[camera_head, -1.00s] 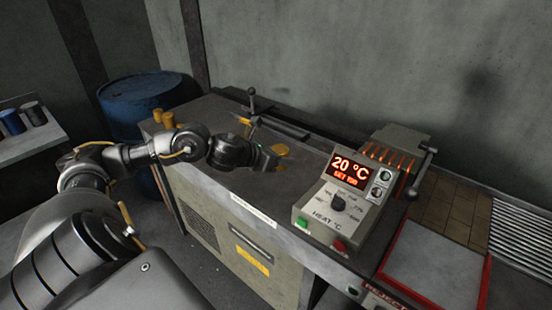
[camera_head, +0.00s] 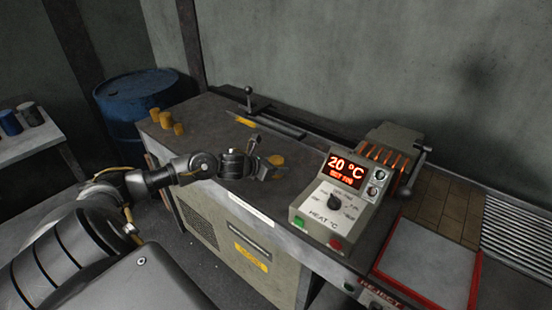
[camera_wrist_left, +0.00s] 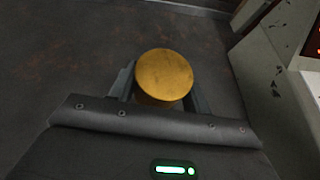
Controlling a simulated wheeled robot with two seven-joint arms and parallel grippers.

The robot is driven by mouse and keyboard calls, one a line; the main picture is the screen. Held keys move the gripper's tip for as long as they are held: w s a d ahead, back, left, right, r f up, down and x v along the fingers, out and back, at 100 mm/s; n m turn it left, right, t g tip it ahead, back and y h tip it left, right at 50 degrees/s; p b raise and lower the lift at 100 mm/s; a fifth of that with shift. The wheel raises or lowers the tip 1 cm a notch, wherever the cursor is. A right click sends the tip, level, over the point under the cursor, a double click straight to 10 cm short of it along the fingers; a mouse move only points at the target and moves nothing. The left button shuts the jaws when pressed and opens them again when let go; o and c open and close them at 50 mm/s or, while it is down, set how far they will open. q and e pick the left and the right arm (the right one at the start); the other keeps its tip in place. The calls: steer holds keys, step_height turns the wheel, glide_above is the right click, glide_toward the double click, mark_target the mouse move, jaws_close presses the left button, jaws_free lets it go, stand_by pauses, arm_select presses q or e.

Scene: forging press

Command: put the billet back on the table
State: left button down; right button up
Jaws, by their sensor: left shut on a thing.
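The billet is a short brass-coloured cylinder (camera_head: 276,160). In the left wrist view its round top face (camera_wrist_left: 164,75) shows between the two fingers. My left gripper (camera_head: 271,170) is shut on the billet, which stands about upright over the grey table top (camera_head: 205,112), left of the heater control box. I cannot tell whether its bottom touches the table; the fingers and wrist hide its lower part. My right gripper is in no view.
Several similar brass cylinders (camera_head: 166,119) stand at the table's left end. The heater control box (camera_head: 332,205) reads 20 °C. A dark rail with a lever (camera_head: 262,119) lies along the back. A red-edged reject tray (camera_head: 425,262) is at right, a blue drum (camera_head: 140,98) behind left.

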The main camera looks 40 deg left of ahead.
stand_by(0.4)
arm_select(q)
steer(key=c, duration=1.1)
jaws_free()
steer(key=shift+f, duration=0.25)
steer(key=o, duration=0.4)
steer(key=shift+s+d, duration=0.1)
steer(key=shift+o, duration=0.2)
